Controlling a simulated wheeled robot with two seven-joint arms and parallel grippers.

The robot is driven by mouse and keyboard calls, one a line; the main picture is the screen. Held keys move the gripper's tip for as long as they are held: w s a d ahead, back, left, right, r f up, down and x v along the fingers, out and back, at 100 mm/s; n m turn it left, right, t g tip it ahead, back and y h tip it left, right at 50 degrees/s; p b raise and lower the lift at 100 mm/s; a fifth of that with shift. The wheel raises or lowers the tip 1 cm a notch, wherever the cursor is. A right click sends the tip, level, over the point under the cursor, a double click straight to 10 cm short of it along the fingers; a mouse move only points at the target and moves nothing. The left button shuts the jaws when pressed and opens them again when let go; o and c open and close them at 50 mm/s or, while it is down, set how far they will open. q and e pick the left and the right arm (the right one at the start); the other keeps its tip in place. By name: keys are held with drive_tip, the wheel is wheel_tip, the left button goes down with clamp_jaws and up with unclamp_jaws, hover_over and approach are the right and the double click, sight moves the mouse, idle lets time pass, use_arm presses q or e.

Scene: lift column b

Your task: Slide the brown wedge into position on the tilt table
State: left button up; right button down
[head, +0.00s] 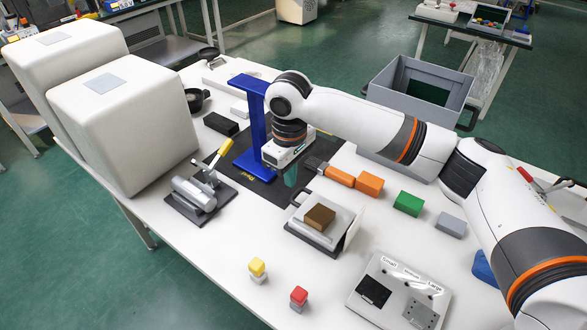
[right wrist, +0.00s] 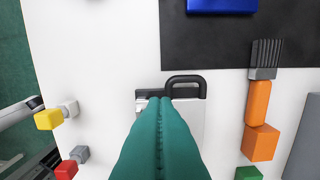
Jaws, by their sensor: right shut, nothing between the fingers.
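The brown wedge (head: 319,217) sits on the pale top plate of the tilt table (head: 331,240), near the middle of the white workbench. In the right wrist view a dark handle (right wrist: 187,80) and part of the tilt table's plate (right wrist: 195,110) show, and the wedge is hidden behind my fingers. My right gripper (head: 290,183) points down above the bench, behind and a little left of the wedge, apart from it. Its teal fingers (right wrist: 160,135) are shut and empty. My left gripper is out of view.
A blue column (head: 252,125) stands on a black mat behind my right gripper. A brush (head: 329,171) and orange, green and grey blocks lie to the right. Small yellow and red pieces (head: 299,297) and a labelled box (head: 395,294) are in front. A grey crate (head: 420,88) stands behind.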

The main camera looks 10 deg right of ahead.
sight(304, 213)
wheel_tip(304, 213, down, 6)
drive_tip(key=shift+w+f, duration=0.1)
drive_tip(key=shift+d+f, duration=0.2)
drive_tip(key=shift+f, duration=0.3)
drive_tip(key=shift+s+d+r, duration=0.15)
drive_tip(key=shift+s+d, duration=0.65)
drive_tip(key=shift+s, duration=0.15)
drive_tip(key=shift+s+d, duration=0.35)
drive_tip(key=shift+s, duration=0.1)
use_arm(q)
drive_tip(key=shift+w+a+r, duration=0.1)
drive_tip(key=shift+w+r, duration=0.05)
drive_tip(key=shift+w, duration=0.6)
use_arm(e)
drive_tip(key=shift+s, duration=0.1)
